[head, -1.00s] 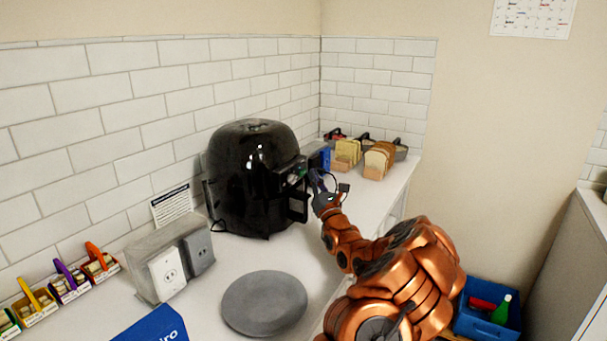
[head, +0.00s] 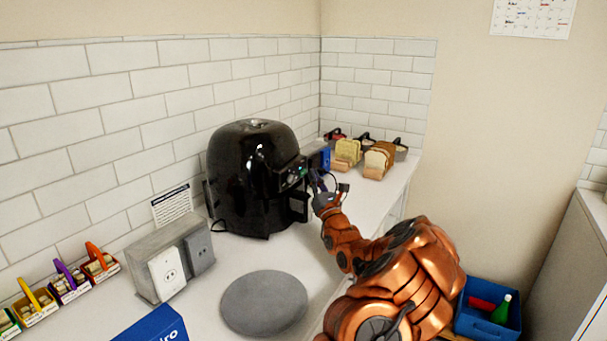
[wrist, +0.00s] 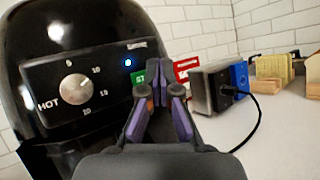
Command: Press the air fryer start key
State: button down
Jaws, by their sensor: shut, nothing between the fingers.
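The black air fryer (head: 245,180) stands on the white counter against the tiled wall. I cannot tell whether the tips touch the panel. In the head view my gripper (head: 316,180) is at the fryer's right side.
A grey box with a black cable (wrist: 212,88) and a blue box (wrist: 239,76) stand just right of the panel. Bread slices in holders (head: 378,160) are farther back. A grey round plate (head: 264,303) and an outlet box (head: 170,262) are in front.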

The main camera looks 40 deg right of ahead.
jog(key=shift+w+a, duration=0.2)
jog(key=shift+w, duration=0.5)
dwell(0.7)
jog(key=shift+s, duration=0.15)
jog(key=shift+s+d, duration=0.15)
jog(key=shift+s, duration=0.4)
dwell(0.3)
jog(key=shift+s+d+b, duration=0.2)
jog(key=shift+s+d, duration=0.05)
jog(key=shift+s, duration=0.55)
jog(key=shift+s+d+b, duration=0.2)
jog(key=shift+s+d, duration=0.05)
jog(key=shift+s, duration=0.55)
jog(key=shift+s+d+b, duration=0.2)
jog(key=shift+s+d, duration=0.05)
jog(key=shift+s, duration=0.55)
